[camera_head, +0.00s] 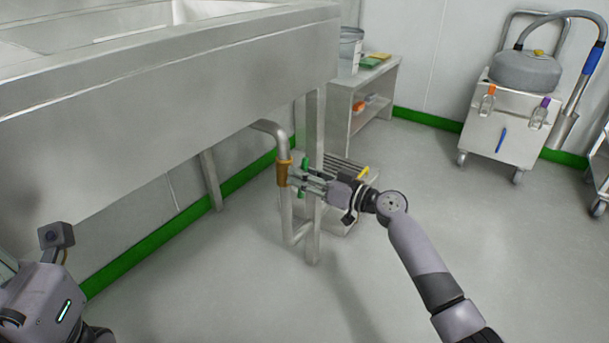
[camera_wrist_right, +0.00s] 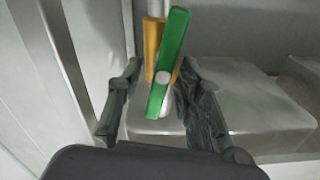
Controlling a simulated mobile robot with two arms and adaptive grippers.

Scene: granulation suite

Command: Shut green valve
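The green valve is a brass-coloured body (camera_head: 284,172) on the pipe under the steel sink, with a green lever handle (camera_head: 306,164). My right gripper (camera_head: 306,181) is at the handle, and its fingers cover the handle's middle in the head view. In the right wrist view the handle (camera_wrist_right: 172,55) stands close to upright, its top leaning right, in front of the brass body (camera_wrist_right: 152,50). The right gripper (camera_wrist_right: 160,80) is open there, one finger on each side of the handle. I cannot tell whether the right finger touches it. My left gripper is not in view.
The steel sink (camera_head: 190,75) overhangs the valve from the left. A sink leg (camera_head: 313,130) stands just behind the gripper. A low shelf (camera_head: 350,110) is behind, and a wheeled cart (camera_head: 500,135) is at the back right. The floor in the right foreground is clear.

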